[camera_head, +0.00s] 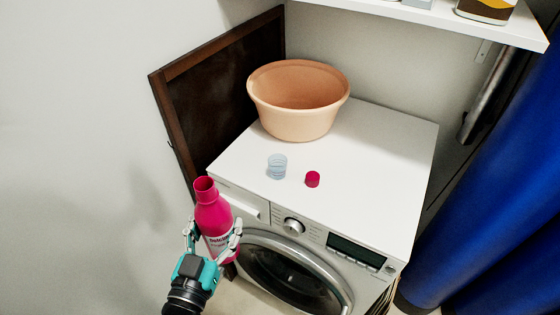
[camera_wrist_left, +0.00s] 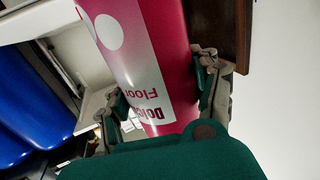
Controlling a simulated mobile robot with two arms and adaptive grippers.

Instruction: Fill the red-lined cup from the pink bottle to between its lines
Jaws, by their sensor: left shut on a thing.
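The pink bottle (camera_head: 212,214) has a white label and an open neck with no cap on it. My left gripper (camera_head: 222,236) is shut on the bottle's lower body and holds it nearly upright, off the front left corner of the washing machine. In the left wrist view the bottle (camera_wrist_left: 150,50) fills the space between the fingers of the left gripper (camera_wrist_left: 162,85). A small clear cup (camera_head: 277,166) stands on the machine top; its lines and any liquid are too small to make out. My right gripper is not in view.
A pink cap (camera_head: 312,179) lies just right of the cup on the white washing machine (camera_head: 375,150). A peach basin (camera_head: 298,115) stands behind them. A dark framed board (camera_head: 225,90) leans at the left. A shelf (camera_head: 440,20) overhangs the back. The machine's right side is clear.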

